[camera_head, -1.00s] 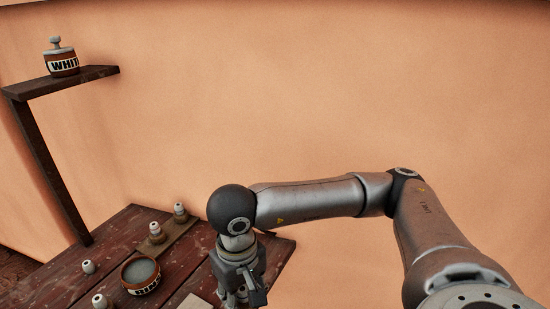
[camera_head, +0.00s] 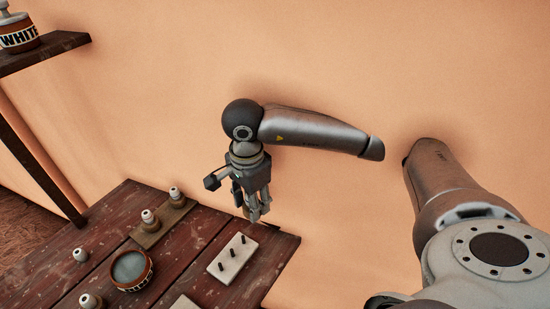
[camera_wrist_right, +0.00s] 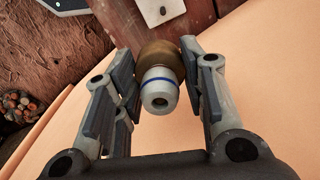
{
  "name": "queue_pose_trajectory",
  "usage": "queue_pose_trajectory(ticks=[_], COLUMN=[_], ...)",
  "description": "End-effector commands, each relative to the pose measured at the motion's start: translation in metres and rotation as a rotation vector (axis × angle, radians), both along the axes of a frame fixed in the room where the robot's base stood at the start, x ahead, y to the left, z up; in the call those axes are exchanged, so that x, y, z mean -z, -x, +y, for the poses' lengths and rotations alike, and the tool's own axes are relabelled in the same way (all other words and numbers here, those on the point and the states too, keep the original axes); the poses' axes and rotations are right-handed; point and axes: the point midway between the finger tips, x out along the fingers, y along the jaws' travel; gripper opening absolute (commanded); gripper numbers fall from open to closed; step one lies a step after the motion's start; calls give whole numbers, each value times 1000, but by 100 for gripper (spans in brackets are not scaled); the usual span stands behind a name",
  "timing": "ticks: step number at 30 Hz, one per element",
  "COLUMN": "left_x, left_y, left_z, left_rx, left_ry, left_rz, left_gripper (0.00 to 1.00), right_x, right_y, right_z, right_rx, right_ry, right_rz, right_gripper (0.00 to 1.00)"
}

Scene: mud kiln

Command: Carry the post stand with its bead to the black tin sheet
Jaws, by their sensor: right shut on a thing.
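My right gripper (camera_head: 255,213) hangs from the arm above the far right edge of the dark red wooden table. In the right wrist view my right gripper (camera_wrist_right: 165,68) is shut on the post stand (camera_wrist_right: 158,54), a round brown piece between the fingers. Its bead (camera_wrist_right: 158,90), white with a blue band and a dark hole, sits on the stand and faces the camera. In the head view the fingers hide the stand and bead. I cannot make out the black tin sheet for certain. My left gripper is not in view.
A pale block with dark pegs (camera_head: 232,259) lies below the right gripper. A wooden strip (camera_head: 165,221) holds two white beads. A shelf (camera_head: 45,50) holds a WHITE pot (camera_head: 18,33).

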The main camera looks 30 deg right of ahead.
Motion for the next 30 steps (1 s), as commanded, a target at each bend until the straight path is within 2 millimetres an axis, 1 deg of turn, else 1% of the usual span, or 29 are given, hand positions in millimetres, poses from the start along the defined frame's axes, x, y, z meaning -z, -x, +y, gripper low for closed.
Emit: queue_pose_trajectory(ticks=[1, 7, 15, 30], left_x=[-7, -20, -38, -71], left_y=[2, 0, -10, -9], left_z=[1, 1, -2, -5], left_rx=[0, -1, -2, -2], left_ry=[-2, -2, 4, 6], left_rz=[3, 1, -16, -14], left_gripper=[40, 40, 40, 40], right_x=[-4, -7, -8, -3], right_y=[-5, -23, -44, -70], right_z=[-2, -13, -32, -74], right_rx=[104, 537, 1123, 2207], right_ry=[-1, -1, -1, 1], right_rz=[2, 1, 0, -3], right_gripper=[21, 21, 21, 21])
